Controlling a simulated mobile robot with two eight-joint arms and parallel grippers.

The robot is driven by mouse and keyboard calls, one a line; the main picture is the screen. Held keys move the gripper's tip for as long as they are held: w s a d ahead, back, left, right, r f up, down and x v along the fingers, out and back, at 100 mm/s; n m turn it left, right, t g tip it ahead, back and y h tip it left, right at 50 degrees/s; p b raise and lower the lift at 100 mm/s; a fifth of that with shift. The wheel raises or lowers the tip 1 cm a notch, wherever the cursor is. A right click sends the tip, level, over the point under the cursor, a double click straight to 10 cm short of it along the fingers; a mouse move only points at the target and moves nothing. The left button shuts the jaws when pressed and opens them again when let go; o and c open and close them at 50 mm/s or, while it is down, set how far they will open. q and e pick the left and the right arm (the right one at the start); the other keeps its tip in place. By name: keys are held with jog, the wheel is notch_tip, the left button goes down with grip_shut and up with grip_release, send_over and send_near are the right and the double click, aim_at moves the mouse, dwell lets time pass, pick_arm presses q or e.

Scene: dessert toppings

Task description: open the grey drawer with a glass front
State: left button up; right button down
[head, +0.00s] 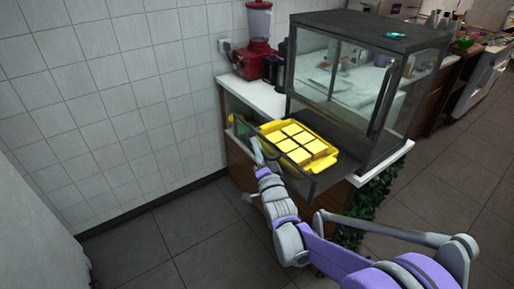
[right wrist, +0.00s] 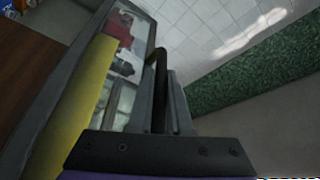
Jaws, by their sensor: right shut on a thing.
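The grey drawer (head: 302,187) with a glass front is at the near side of the counter, below and left of the glass display case. It stands pulled out, at least partly, and a yellow tray (head: 331,164) with several yellow square pieces shows in it. My right gripper (head: 257,150) is at the drawer's front, partly hidden by my own arm. In the right wrist view, my right gripper (right wrist: 163,105) is shut on the dark bar handle (right wrist: 160,70) beside the glass front (right wrist: 125,65). My left gripper is not in view.
A dark-framed glass display case (head: 350,75) stands on the white counter (head: 262,97). A red blender (head: 258,50) is behind, near the tiled wall (head: 110,90). A green plant (head: 372,195) hangs at the counter's right side. The floor (head: 160,225) left of the counter is clear.

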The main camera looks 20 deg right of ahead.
jog(key=shift+d, duration=0.1)
jog(key=c, duration=0.8)
grip_release()
jog(key=shift+c, duration=0.2)
jog(key=v, duration=1)
jog(key=shift+s, duration=0.35)
